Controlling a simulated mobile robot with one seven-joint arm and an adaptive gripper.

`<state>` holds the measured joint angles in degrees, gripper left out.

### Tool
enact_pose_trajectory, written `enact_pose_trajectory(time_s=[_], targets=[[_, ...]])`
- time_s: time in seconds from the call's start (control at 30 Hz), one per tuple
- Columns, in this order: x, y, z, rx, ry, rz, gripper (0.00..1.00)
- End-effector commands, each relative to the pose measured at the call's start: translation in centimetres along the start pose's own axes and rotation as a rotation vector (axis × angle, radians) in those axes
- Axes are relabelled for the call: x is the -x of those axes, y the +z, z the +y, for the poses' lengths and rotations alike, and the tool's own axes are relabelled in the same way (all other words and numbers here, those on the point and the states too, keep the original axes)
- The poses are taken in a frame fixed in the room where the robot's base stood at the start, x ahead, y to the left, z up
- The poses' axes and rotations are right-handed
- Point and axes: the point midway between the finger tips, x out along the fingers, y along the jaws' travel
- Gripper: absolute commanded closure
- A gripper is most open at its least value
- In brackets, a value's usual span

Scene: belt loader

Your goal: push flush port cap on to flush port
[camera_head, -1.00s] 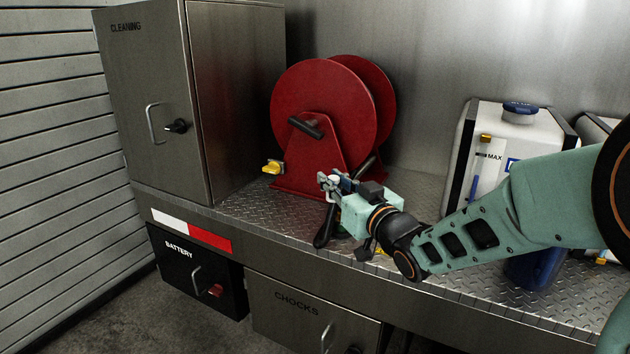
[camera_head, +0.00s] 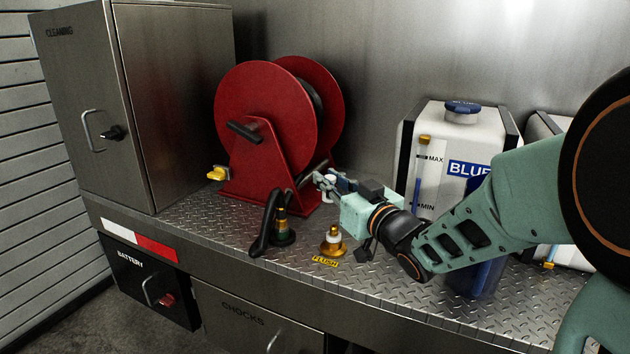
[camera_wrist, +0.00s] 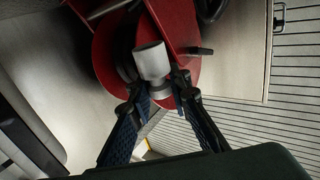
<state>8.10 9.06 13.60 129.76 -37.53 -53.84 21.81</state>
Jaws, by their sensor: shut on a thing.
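My gripper (camera_head: 326,183) is shut on the flush port cap, a small pale grey-white cylinder (camera_wrist: 153,64) held between the fingertips in the wrist view. In the head view the white cap (camera_head: 328,195) shows partly behind and below the fingers. The flush port (camera_head: 333,240) is a brass fitting with a pale upper part. It stands upright on the tread-plate deck, beside a yellow FLUSH label (camera_head: 325,261). My gripper and the cap appear above the port in the picture, apart from it; their exact depth cannot be told.
A red hose reel (camera_head: 265,130) stands behind and left. A black-handled fitting (camera_head: 268,225) with a brass and green part stands left of the port. A white BLUE container (camera_head: 440,150) is to the right, and a steel CLEANING cabinet (camera_head: 165,100) is at left.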

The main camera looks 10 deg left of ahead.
Motion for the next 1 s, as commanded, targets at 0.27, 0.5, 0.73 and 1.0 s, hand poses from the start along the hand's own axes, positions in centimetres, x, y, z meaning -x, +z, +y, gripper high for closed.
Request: enact_pose_trajectory(time_s=[0.27,0.5,0.73,1.0], targets=[[0.7,-0.1,0.8,-0.002,0.013,0.001,1.0],[0.7,-0.1,0.8,-0.002,0.013,0.001,1.0],[0.7,0.1,0.8,-0.002,0.013,0.001,1.0],[0.7,2.0,0.8,-0.002,0.013,0.0,1.0]])
